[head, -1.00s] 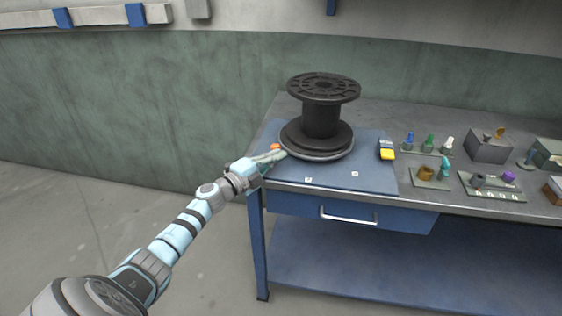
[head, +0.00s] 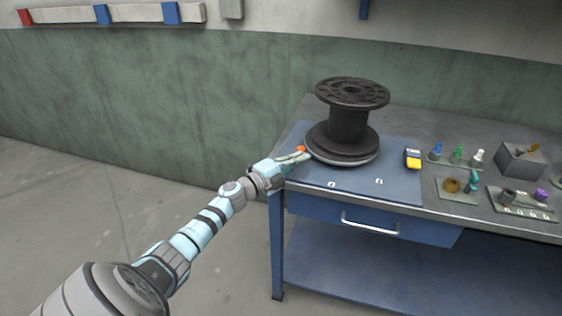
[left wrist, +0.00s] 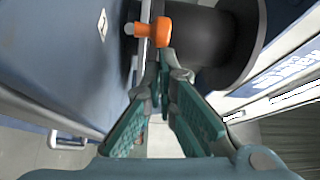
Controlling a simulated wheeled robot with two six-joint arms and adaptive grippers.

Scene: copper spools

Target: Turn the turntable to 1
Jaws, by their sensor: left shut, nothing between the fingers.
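The turntable (head: 342,161) is a low round disc on a blue mat (head: 398,194), with a large dark spool (head: 348,122) standing upright on it. An orange knob (head: 300,149) is at the turntable's left edge; it also shows large in the left wrist view (left wrist: 155,31). Small white marks (head: 332,184) and (head: 379,182) lie on the mat in front; I cannot read their digits. My left gripper (head: 305,155) is shut and empty, its fingertips close beside the knob and the disc's rim. Whether they touch is unclear. My right gripper is not in view.
A yellow and dark device (head: 413,158) lies at the mat's right edge. Trays with small coloured pieces (head: 458,157) and a grey box (head: 520,160) fill the bench's right side. A drawer handle (head: 369,223) sticks out below the front edge. Left of the bench is open floor.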

